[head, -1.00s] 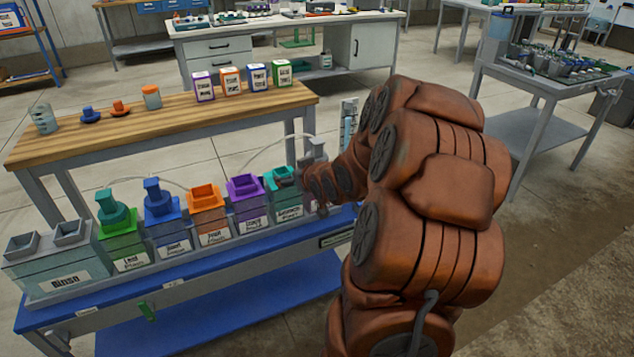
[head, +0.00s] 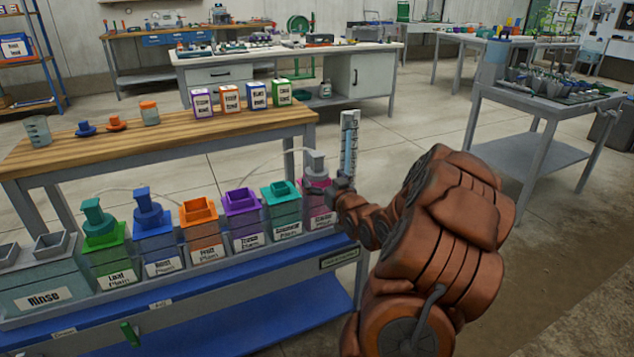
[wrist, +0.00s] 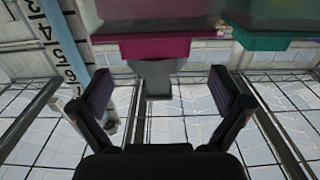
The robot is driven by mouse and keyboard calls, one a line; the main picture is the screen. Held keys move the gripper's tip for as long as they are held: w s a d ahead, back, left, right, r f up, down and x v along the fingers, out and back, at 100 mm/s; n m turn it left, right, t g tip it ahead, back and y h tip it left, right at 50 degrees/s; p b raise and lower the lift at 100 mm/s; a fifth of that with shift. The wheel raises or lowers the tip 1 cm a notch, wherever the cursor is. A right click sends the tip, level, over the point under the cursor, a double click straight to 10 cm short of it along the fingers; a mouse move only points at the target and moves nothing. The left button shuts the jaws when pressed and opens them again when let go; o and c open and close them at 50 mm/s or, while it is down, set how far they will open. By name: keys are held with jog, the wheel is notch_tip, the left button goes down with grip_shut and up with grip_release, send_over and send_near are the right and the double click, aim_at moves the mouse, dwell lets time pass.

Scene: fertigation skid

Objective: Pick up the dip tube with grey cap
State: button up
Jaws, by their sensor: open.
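The dip tube's grey cap (head: 315,162) stands upright on the magenta container (head: 318,190) at the right end of the row. A pale thin hose arches to it from the left. My gripper (head: 343,187) is just right of this container, and my arm partly covers it. In the wrist view my gripper (wrist: 163,92) is open, with a dark finger on each side. The grey cap (wrist: 158,78) lies between the fingers in the picture, against the magenta band (wrist: 155,48). I see no contact. The tube below the cap is hidden.
Left of it stand an open teal container (head: 281,200), purple (head: 242,210) and orange (head: 199,220) ones, then capped blue (head: 156,235) and green (head: 103,245) ones. A graduated gauge (head: 349,145) rises close behind my gripper. The wooden bench (head: 170,130) is behind.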

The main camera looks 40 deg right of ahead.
aim_at(319, 172)
jog(key=shift+b+x, duration=0.5)
jog(key=shift+x, duration=1.9)
jog(key=shift+d, duration=0.2)
jog(key=shift+s, duration=0.1)
jog(key=shift+c, duration=0.2)
jog(key=c, duration=1.3)
jog(key=shift+o, duration=0.2)
jog(key=shift+r, duration=0.1)
